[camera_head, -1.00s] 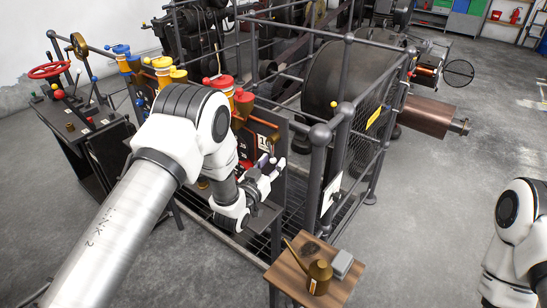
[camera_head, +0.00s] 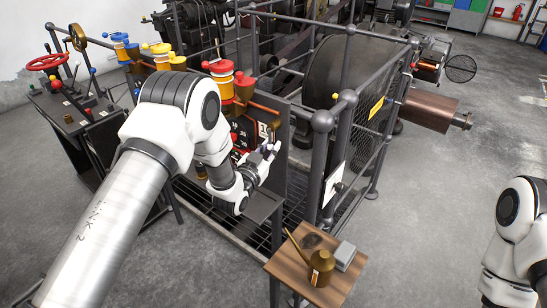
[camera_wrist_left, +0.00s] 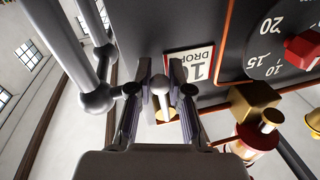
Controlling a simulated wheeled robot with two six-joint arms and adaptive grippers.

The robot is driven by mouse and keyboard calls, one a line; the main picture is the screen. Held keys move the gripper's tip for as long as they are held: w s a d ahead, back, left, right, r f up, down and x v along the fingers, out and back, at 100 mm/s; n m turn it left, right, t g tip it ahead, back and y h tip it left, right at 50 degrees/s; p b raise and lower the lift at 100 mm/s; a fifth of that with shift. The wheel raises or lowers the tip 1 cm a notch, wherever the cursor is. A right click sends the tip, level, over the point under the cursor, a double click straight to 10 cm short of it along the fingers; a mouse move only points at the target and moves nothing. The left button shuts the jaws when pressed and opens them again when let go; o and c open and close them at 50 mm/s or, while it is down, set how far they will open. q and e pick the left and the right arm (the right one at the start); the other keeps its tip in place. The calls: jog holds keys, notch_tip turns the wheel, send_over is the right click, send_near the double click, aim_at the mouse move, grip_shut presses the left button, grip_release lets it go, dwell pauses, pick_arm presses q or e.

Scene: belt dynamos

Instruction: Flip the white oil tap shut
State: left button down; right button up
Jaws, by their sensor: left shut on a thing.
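The white oil tap (camera_wrist_left: 161,88) is a pale, round-ended lever above a brass fitting, seen between my finger pads in the left wrist view. My left gripper (camera_wrist_left: 161,70) is shut on it, with one pad on either side. In the head view my left gripper (camera_head: 268,151) is at the dark panel beside the "10 drops" sign (camera_wrist_left: 190,67). It hides the tap there, and whether the tap is flipped open or shut cannot be told. My right gripper is out of view.
A red-knobbed dial (camera_wrist_left: 301,48) and a brass and red oiler (camera_wrist_left: 255,137) are close beside the fingers. A grey rail with ball joints (camera_wrist_left: 97,97) runs on the other side. A wooden stand (camera_head: 289,270) holds a brass oil can (camera_head: 320,268) and a grey box.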

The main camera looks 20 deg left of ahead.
pick_arm(q)
jog(key=shift+a+m, duration=0.1)
jog(key=shift+m, duration=0.2)
jog(key=c, duration=1.1)
grip_release()
jog(key=shift+w, duration=0.1)
jog(key=shift+o, duration=0.2)
jog(key=s+a, duration=0.2)
jog(key=s, duration=1)
jog(key=shift+f, duration=0.3)
